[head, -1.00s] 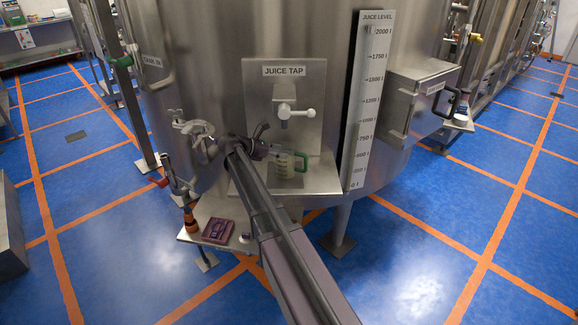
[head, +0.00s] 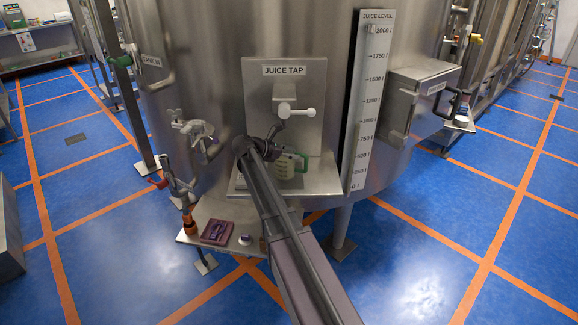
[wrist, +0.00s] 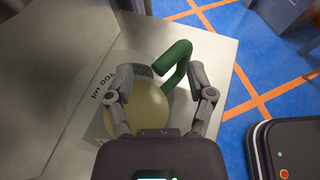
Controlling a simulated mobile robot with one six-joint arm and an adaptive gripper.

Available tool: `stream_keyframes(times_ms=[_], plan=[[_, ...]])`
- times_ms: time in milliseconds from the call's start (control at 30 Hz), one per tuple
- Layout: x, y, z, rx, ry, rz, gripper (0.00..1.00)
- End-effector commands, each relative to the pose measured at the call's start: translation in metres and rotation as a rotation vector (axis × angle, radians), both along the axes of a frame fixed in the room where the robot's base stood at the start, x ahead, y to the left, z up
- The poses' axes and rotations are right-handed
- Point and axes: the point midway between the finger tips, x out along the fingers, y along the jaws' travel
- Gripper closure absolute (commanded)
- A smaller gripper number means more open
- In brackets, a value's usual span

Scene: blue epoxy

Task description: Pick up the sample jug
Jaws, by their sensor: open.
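The sample jug (head: 283,170) stands on the steel shelf under the juice tap, partly hidden by my arm. Its green handle (head: 304,161) points right. In the wrist view the jug (wrist: 148,106) is clear with dark print and holds yellowish liquid. My gripper (wrist: 160,78) is open, seen from above the jug. The handle appears between the fingers. I cannot tell whether either finger touches it.
The juice tap (head: 284,110) with its white lever is just above my gripper. The tank wall is close behind. A level scale (head: 367,100) stands to the right. A lower shelf (head: 262,225) holds a purple item (head: 217,232) and a small round item (head: 245,239).

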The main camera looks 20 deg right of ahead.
Motion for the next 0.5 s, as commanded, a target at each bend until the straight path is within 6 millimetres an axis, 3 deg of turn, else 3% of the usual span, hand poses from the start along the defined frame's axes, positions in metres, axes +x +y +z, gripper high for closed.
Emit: stream_keyframes(times_ms=[400,500], plan=[[0.0000,0.0004,0.0003,0.000,0.000,0.000,0.30],[0.0000,0.0004,0.0003,0.000,0.000,0.000,0.57]])
